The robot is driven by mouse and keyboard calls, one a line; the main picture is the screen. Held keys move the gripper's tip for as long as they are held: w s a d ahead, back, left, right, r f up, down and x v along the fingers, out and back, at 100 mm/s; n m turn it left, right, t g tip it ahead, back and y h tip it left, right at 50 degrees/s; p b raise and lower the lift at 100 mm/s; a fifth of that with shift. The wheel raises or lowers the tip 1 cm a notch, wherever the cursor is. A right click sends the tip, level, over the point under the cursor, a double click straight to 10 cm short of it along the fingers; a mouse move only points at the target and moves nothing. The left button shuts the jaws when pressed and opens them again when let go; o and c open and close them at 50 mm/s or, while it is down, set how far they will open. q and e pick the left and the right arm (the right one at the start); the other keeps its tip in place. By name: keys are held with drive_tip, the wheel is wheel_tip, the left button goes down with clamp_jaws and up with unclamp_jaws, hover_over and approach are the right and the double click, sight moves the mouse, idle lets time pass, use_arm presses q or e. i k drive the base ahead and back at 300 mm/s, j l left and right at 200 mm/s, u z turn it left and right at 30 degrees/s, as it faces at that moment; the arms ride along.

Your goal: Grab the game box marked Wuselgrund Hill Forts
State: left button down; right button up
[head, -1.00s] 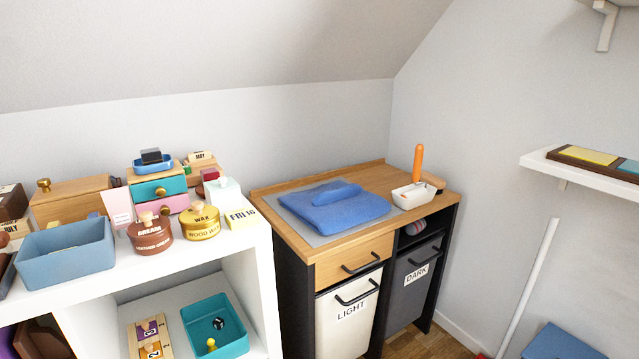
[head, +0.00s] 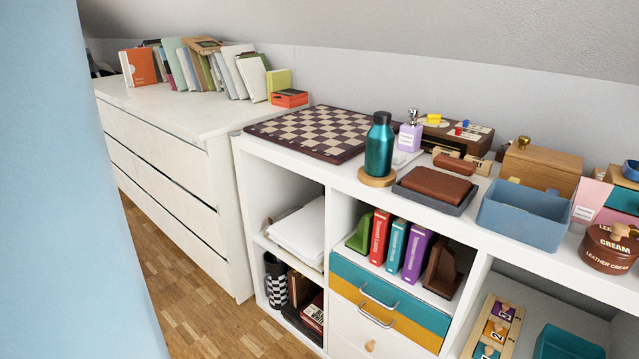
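I cannot make out a game box marked Wuselgrund Hill Forts in the head view. A small orange-red box (head: 289,98) lies at the right end of the white dresser; its marking is too small to read. Dark red box-like things (head: 313,314) with white lettering sit in a dark tray in the lower left shelf compartment, partly hidden and not readable. Neither of my grippers is in view.
A white dresser (head: 165,160) with shut drawers carries a row of books (head: 195,68). The white shelf unit (head: 243,190) bears a chessboard (head: 315,132), a teal bottle (head: 379,148) and a blue bin (head: 525,212). A pale blue surface (head: 60,190) blocks the left. Floor (head: 190,290) is free.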

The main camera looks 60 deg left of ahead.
sight(301, 289)
drive_tip(key=u, duration=1.95)
drive_tip(key=i+j+z, duration=0.15)
drive_tip(key=j+z, duration=0.15)
drive_tip(key=z, duration=0.2)
drive_tip(key=i+j+z, duration=0.15)
drive_tip(key=j+z, duration=0.3)
drive_tip(key=l, duration=0.1)
